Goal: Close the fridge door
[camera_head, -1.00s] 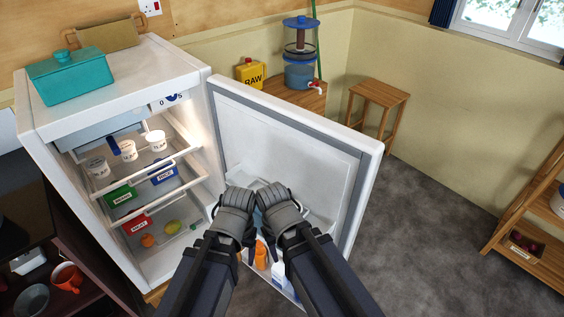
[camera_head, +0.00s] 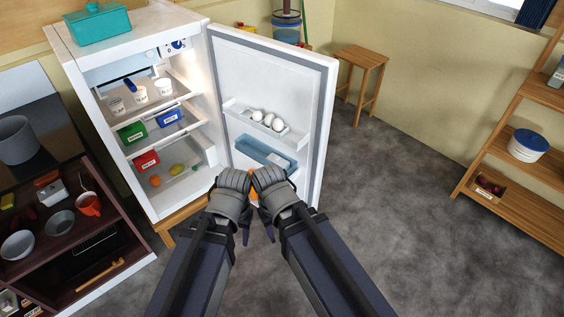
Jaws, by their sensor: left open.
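The white fridge (camera_head: 136,55) stands at the left with its front open to view. Its door (camera_head: 285,83) is wide open, swung out to the right. The door's inner side faces me, with eggs (camera_head: 268,121) in an upper rack and a blue tray (camera_head: 262,153) below. My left gripper (camera_head: 244,236) is in front of the door's lower part, open and empty. My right gripper (camera_head: 269,232) is close beside it; its jaws are mostly hidden behind its wrist. I cannot tell whether either touches the door.
Cups, boxes and fruit sit on the fridge shelves. A teal container (camera_head: 98,25) is on top. A dark shelf unit (camera_head: 75,245) with dishes stands at left. A wooden stool (camera_head: 360,58) and wooden rack (camera_head: 505,110) are at right. Grey floor right of the door is clear.

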